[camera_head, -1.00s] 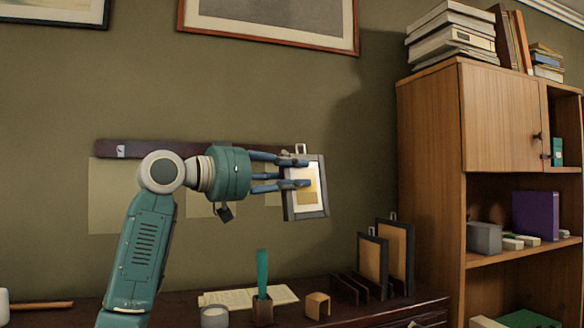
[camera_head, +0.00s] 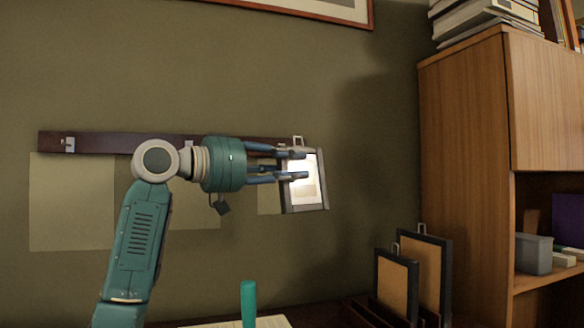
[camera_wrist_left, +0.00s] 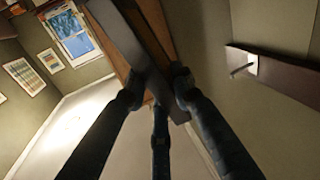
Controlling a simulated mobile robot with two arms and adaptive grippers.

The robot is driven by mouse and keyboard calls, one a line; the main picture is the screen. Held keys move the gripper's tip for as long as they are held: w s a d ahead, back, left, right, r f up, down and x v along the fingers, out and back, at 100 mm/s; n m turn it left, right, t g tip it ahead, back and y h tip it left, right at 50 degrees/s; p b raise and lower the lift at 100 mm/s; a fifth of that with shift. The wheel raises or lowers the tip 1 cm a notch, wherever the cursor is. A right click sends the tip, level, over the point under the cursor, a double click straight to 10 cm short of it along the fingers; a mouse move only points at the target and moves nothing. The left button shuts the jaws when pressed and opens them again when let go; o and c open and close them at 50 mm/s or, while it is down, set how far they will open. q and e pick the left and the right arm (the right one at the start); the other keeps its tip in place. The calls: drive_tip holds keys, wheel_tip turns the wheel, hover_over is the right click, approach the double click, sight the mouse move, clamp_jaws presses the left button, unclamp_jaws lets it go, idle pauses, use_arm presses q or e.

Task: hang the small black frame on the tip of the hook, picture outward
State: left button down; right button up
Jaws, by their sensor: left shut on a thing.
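The small black frame (camera_head: 305,208) is held upright and slightly tilted, its pale picture toward the head camera and a metal loop on top. My left gripper (camera_head: 304,164) is shut on it, with blue fingers across its upper part. In the left wrist view the frame (camera_wrist_left: 117,32) shows edge-on with brown backing, between the fingertips. A dark wall rail (camera_head: 105,142) carries a metal hook (camera_head: 69,144) near its left end; another hook (camera_head: 188,144) is partly hidden behind my arm. In the left wrist view a hook (camera_wrist_left: 243,68) projects from the rail, apart from the frame.
Two larger frames (camera_head: 398,285) stand in a rack at the lower right. A wooden cabinet (camera_head: 465,150) bounds the right side. A teal upright object (camera_head: 248,305) stands below. Pale sheets (camera_head: 70,200) are on the wall under the rail. The wall right of the held frame is bare.

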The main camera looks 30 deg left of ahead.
use_arm(q)
drive_tip(key=shift+s, duration=0.15)
drive_tip(key=shift+a, duration=0.2)
drive_tip(key=shift+w+a+f, duration=0.15)
drive_tip(key=shift+w+a, duration=0.25)
drive_tip(key=shift+w, duration=0.1)
drive_tip(key=shift+w+a+f, duration=0.15)
drive_tip(key=shift+w+a, duration=0.2)
drive_tip(key=shift+w, duration=0.15)
drive_tip(key=shift+w+a, duration=0.4)
drive_tip(key=shift+a+r, duration=0.1)
drive_tip(key=shift+w+a, duration=1.05)
drive_tip(key=shift+a, duration=0.15)
use_arm(e)
drive_tip(key=shift+w+a, duration=0.1)
drive_tip(key=shift+w, duration=0.45)
